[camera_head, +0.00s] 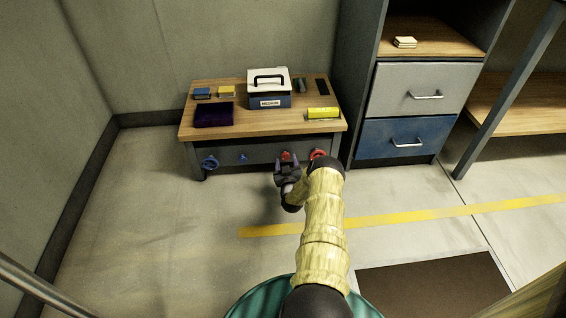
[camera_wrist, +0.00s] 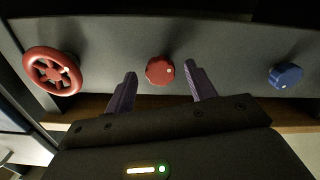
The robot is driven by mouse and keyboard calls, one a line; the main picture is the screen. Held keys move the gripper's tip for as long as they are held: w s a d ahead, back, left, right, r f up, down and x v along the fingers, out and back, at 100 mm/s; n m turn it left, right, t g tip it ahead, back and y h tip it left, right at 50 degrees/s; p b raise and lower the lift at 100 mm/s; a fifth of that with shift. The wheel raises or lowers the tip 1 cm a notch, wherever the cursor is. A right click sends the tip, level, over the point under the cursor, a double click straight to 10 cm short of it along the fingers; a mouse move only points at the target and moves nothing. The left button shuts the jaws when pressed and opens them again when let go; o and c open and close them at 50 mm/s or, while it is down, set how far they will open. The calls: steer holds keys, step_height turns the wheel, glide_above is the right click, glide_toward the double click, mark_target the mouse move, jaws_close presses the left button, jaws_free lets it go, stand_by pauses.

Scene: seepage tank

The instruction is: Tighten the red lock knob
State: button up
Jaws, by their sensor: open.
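The red lock knob (camera_wrist: 159,71) is a small scalloped knob with a pale dot near its rim, on the grey front panel (camera_head: 263,152) of the low table. In the head view the red knob (camera_head: 286,155) shows just beyond my gripper (camera_head: 287,166). In the wrist view it appears between the two purple fingertips of my gripper (camera_wrist: 161,78), with clear space on both sides. My gripper is open and holds nothing. I cannot tell how far the fingertips are from the panel.
A red handwheel (camera_wrist: 52,71) and a blue knob (camera_wrist: 286,76) flank the red knob. A blue handwheel (camera_head: 210,161) is at the panel's left end. A MEDIUM-labelled box (camera_head: 270,101) stands on the tabletop (camera_head: 205,131). Drawers (camera_head: 405,138) stand right; floor at left is clear.

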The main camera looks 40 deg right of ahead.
steer(key=shift+w+d, duration=0.25)
steer(key=shift+w, duration=0.1)
steer(key=c, duration=1)
steer(key=shift+o, duration=0.2)
